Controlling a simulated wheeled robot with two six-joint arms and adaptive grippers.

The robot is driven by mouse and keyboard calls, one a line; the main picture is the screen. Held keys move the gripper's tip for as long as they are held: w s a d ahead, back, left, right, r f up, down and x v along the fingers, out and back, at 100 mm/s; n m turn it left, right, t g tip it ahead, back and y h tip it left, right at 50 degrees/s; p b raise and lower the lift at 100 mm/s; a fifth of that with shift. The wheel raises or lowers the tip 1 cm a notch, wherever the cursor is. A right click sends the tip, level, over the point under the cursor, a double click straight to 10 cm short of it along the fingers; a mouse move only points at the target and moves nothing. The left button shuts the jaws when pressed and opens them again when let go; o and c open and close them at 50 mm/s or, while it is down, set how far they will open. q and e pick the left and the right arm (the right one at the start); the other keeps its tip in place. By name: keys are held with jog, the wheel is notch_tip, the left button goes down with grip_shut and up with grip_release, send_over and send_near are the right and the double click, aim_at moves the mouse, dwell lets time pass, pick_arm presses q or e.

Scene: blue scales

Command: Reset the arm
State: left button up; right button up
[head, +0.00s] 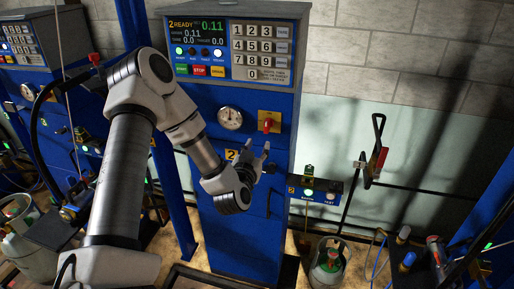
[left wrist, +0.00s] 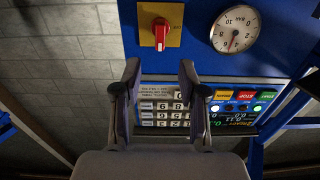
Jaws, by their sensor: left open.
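My left arm reaches in from the left in the head view. My left gripper (head: 256,156) is open in front of the blue scale cabinet (head: 237,247), just below the red rotary switch (head: 268,122) on its yellow plate. In the left wrist view the two fingers of my left gripper (left wrist: 159,75) stand apart with nothing between them. That picture is upside down, with the red switch (left wrist: 161,35) at the top and the keypad (left wrist: 165,116) behind the fingers. I see no right gripper.
The pressure gauge (head: 230,118) sits left of the switch. The display (head: 198,31) reads "2 READY". A gas cylinder (head: 328,262) stands on the floor at lower right, below a small blue button box (head: 315,189). A red-handled hose tool (head: 374,160) hangs right of the cabinet.

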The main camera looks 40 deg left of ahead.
pick_arm(q)
jog(key=shift+f, duration=0.1)
dwell(0.4)
jog(key=s+d+f+m+g+h+b, duration=0.2)
jog(key=s+d+f+m+h+b, duration=0.15)
jog(key=d+f, duration=0.65)
jog(key=s+d+f+m+g+h+b, duration=0.2)
jog(key=d+f+m+h, duration=0.3)
jog(key=f, duration=1)
jog(key=s+d+f+g+b, duration=0.2)
jog(key=s+d+f+g, duration=0.55)
jog(key=s+f, duration=0.45)
jog(key=s+d+n+g, duration=0.1)
jog(key=s+n+g, duration=0.2)
jog(key=s, duration=0.8)
jog(key=shift+s+d+f+g, duration=0.25)
jog(key=shift+f+g, duration=0.15)
jog(key=shift+g, duration=0.25)
jog(key=shift+n, duration=0.25)
